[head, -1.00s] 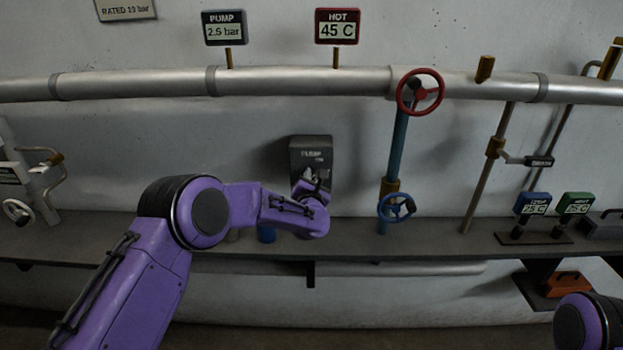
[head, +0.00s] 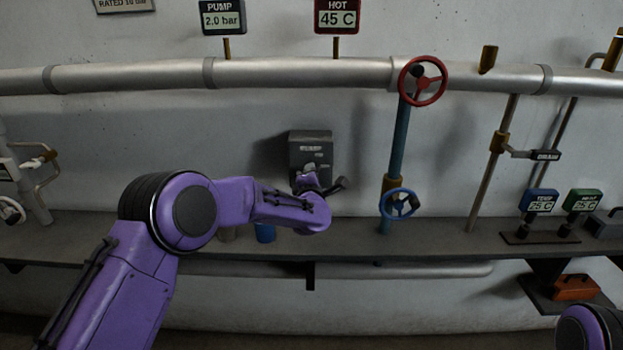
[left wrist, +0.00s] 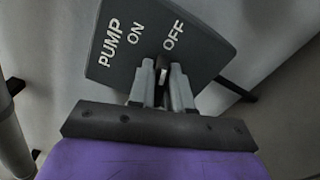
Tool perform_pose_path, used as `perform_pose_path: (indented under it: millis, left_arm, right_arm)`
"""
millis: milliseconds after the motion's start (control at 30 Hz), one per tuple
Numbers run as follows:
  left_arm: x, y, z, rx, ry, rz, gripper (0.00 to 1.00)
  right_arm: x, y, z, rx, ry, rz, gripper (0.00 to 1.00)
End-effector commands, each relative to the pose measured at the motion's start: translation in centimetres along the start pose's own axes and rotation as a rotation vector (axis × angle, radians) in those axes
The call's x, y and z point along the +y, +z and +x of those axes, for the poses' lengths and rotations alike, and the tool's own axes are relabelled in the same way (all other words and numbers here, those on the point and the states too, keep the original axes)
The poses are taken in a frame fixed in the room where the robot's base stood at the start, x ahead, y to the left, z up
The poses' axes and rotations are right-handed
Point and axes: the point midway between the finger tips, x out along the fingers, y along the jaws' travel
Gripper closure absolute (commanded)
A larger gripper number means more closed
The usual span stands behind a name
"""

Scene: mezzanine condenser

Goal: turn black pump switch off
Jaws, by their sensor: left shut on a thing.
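The dark grey pump switch box (head: 310,147) is mounted on the wall behind the shelf. In the left wrist view the box face (left wrist: 205,30) reads PUMP, ON and OFF, and appears tilted. My left gripper (left wrist: 161,72) is at the box, its fingers shut on the switch lever (left wrist: 162,76), of which only a small piece shows between the fingertips. The fingertips are below the labels, nearer OFF than ON. In the head view my left gripper (head: 311,180) covers the lower part of the box. My right gripper is out of view.
The pump gauge (head: 222,17) reads 2.0 bar and the hot gauge (head: 337,16) reads 45 C. A red valve wheel (head: 422,81) and a blue one (head: 398,204) stand right of the box. A blue cylinder (head: 265,233) is by my left forearm on the shelf (head: 450,236).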

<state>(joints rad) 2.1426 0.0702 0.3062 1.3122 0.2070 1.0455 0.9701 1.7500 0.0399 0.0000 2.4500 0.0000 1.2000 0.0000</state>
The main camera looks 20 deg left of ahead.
Motion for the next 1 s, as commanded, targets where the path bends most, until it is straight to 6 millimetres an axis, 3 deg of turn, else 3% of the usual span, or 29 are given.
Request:
perform_pose_path:
  millis: [400,1000]
  left_arm:
    - [-0.34,0.01,-0.07,-0.001,-0.004,0.261,1.0]
    - [-0.35,-0.05,-0.06,-0.001,-0.004,0.336,1.0]
  right_arm:
    - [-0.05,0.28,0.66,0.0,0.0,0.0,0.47]
    - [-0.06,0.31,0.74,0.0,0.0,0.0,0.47]
